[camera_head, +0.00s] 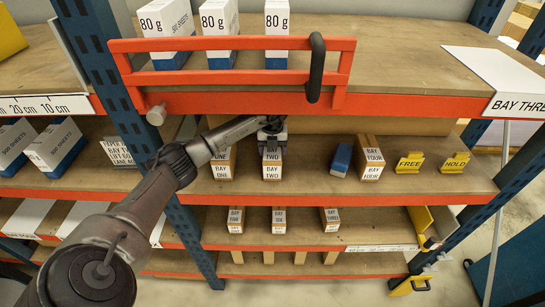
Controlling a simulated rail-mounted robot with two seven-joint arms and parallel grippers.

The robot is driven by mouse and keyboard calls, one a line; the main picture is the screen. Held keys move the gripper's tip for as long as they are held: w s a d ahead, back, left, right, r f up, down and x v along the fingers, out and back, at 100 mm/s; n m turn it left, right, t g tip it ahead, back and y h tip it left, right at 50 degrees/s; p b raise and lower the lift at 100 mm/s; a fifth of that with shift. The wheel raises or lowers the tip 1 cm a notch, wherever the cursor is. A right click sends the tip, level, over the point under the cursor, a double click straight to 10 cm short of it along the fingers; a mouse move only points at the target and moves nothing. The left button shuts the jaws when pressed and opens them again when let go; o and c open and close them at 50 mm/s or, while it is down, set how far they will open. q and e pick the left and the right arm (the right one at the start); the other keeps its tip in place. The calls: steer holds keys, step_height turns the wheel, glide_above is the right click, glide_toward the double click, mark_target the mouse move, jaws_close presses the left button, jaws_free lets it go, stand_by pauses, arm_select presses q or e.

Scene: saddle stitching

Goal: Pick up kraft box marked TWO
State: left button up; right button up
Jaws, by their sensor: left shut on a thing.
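The kraft box marked BAY TWO (272,168) stands on the middle shelf, its white label facing me. My left gripper (272,149) comes in from the left, reaches over this box and is shut on its top. The fingers hide part of the box's upper end. The box appears upright and at shelf level; I cannot tell whether it touches the shelf. My right gripper is not in view.
A box marked BAY ONE (222,165) stands close on the left. A blue block (341,160) and a BAY FOUR box (371,162) stand to the right, beyond a gap. An orange rail gate (225,44) with a black handle (316,68) is above.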

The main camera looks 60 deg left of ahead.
arm_select(q)
steer(key=c, duration=0.6)
steer(key=shift+c, duration=0.4)
steer(key=shift+r, duration=0.1)
